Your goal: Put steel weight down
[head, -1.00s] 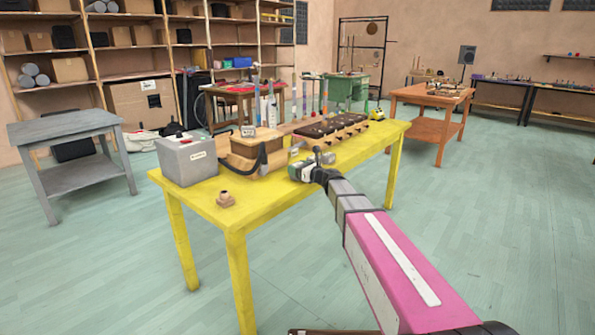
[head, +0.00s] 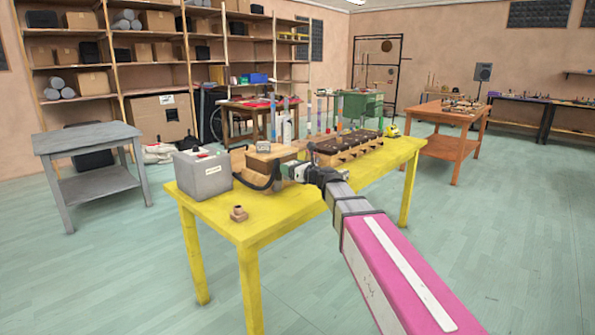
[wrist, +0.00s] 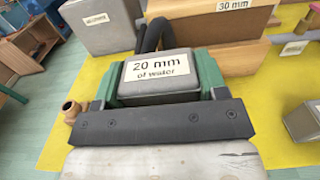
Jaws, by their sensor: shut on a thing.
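My gripper (wrist: 160,82) is shut on a grey steel weight (wrist: 150,88), with a green finger on each side of it. The weight's label reads "20 mm of water". In the head view my gripper (head: 289,171) is over the yellow table (head: 222,211), close to the front of a wooden box (head: 280,155); the held weight is hard to make out there. A black hose loops between gripper and box. I cannot tell whether the weight touches anything below. A weight labelled "30 mm" (head: 263,147) rests on the wooden box, its label (wrist: 233,5) also showing in the wrist view.
A grey box (head: 203,174) stands left of the wooden box. A copper-coloured fitting (head: 238,214) lies near the table's front left corner. Another grey block (wrist: 303,122) is at the right of the wrist view. A long wooden row with dark tops (head: 347,147) fills the table's right.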

